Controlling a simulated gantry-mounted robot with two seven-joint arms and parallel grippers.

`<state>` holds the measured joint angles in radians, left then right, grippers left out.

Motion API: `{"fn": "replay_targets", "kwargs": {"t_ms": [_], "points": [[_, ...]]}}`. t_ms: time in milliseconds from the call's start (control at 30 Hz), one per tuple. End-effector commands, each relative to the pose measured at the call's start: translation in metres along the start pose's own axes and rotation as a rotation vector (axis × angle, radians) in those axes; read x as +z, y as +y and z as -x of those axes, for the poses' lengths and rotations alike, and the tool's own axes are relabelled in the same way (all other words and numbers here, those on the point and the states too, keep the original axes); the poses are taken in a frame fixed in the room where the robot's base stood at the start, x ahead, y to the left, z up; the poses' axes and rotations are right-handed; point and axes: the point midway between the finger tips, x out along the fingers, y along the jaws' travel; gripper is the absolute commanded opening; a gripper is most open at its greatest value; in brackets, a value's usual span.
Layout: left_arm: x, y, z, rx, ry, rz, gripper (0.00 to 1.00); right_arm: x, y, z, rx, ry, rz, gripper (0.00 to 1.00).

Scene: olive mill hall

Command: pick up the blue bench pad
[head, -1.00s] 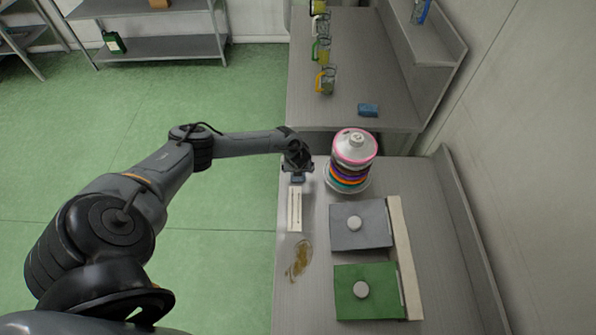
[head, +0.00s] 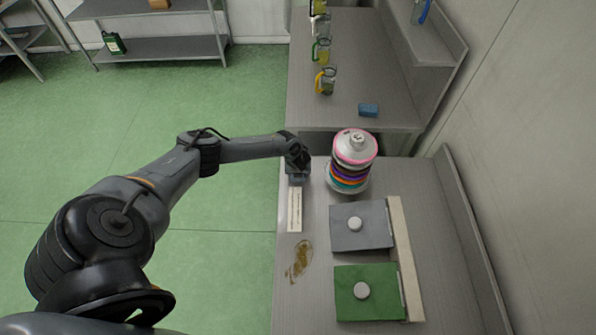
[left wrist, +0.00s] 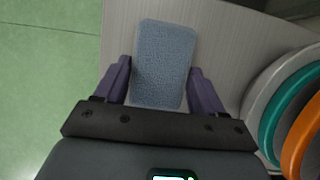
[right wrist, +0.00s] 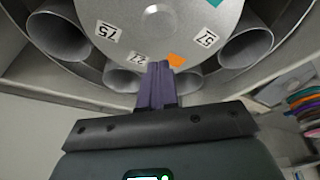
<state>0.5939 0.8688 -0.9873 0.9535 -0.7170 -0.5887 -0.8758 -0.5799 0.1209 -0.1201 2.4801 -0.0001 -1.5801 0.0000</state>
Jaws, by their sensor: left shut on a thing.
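The blue bench pad (left wrist: 163,62) is a grey-blue, textured rectangle with rounded corners, seen from above in the left wrist view. My left gripper (left wrist: 160,80) has one finger at each long side of it and is shut on it. In the head view the left gripper (head: 297,172) is at the bench's left edge, beside the ring stack, and hides most of the pad. My right gripper (right wrist: 157,75) is not in the head view. In its own wrist view its fingers are together and hold nothing visible, in front of a large grey numbered disc.
A stack of coloured rings (head: 350,172) under a grey cone stands right of the left gripper. A white strip (head: 295,210), a brown smear (head: 300,262), a grey panel (head: 360,225) and a green panel (head: 368,293) lie nearer. A blue block (head: 368,110) and jugs are on the far bench.

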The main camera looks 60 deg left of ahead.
Motion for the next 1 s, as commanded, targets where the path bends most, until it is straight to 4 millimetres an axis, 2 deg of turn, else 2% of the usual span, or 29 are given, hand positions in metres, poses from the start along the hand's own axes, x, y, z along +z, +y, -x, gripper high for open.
{"fn": "replay_targets", "kwargs": {"t_ms": [233, 367, 800, 1000], "points": [[0.001, 0.000, 0.002, 0.000, 0.000, 0.000, 0.41, 0.000, 0.001, 0.000, 0.003, -0.001, 0.005, 0.00], [0.006, 0.000, 0.011, -0.001, -0.002, 0.001, 0.41, -0.001, 0.001, 0.003, 0.003, -0.001, 0.004, 0.00], [0.032, -0.001, 0.076, -0.002, -0.002, -0.001, 0.41, -0.003, 0.000, 0.010, -0.002, 0.000, -0.002, 0.00], [0.038, 0.000, 0.091, -0.001, -0.001, 0.000, 0.41, -0.004, -0.001, 0.011, -0.004, 0.001, -0.005, 0.00]]}}
